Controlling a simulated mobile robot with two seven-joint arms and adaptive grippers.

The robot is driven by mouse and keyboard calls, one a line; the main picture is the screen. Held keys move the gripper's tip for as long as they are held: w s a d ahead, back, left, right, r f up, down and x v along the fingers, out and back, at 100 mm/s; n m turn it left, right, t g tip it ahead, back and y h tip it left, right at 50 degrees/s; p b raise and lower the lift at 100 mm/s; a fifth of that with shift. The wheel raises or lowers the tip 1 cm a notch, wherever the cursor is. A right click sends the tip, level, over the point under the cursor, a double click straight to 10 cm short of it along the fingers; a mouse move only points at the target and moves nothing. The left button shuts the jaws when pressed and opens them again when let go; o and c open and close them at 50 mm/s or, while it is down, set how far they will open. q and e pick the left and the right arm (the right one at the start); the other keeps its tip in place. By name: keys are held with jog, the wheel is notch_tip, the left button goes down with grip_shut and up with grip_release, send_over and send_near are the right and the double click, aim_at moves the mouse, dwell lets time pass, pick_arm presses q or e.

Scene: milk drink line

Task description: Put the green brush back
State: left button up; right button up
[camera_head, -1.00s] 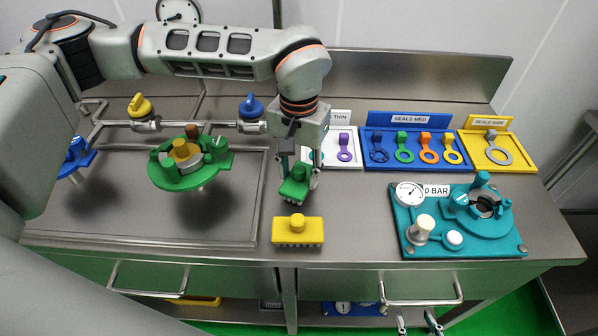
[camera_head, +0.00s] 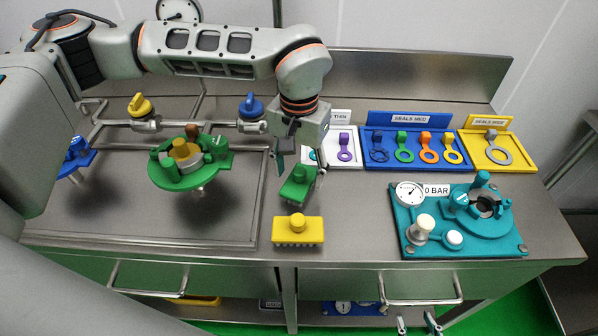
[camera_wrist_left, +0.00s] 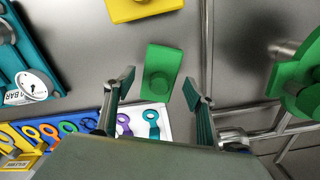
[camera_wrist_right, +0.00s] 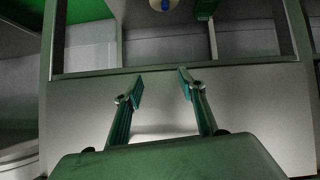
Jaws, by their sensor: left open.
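The green brush (camera_head: 297,188) is on the steel counter behind the yellow brush (camera_head: 298,230), with its knob up. My left gripper (camera_head: 299,172) is over it, fingers spread wide to either side. In the left wrist view the green brush (camera_wrist_left: 162,70) lies beyond and between the open fingertips (camera_wrist_left: 157,84), with a gap to each. Its bristles are hidden there. My right gripper (camera_wrist_right: 160,84) is open and empty, low in front of the cabinet; its fingertips just show at the bottom edge of the head view.
A white seal tray (camera_head: 357,161), a blue tray (camera_head: 376,133) and a yellow tray (camera_head: 470,119) stand at the back right. The teal gauge fixture (camera_head: 410,247) is at right. A green valve fixture (camera_head: 178,181) stands left over the sunken drainer. Counter right of the brushes is clear.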

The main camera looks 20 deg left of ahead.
aim_at(299, 171)
pick_arm(q)
notch_tip(299, 171, up, 11)
jog(key=shift+r, duration=0.2)
dwell(0.6)
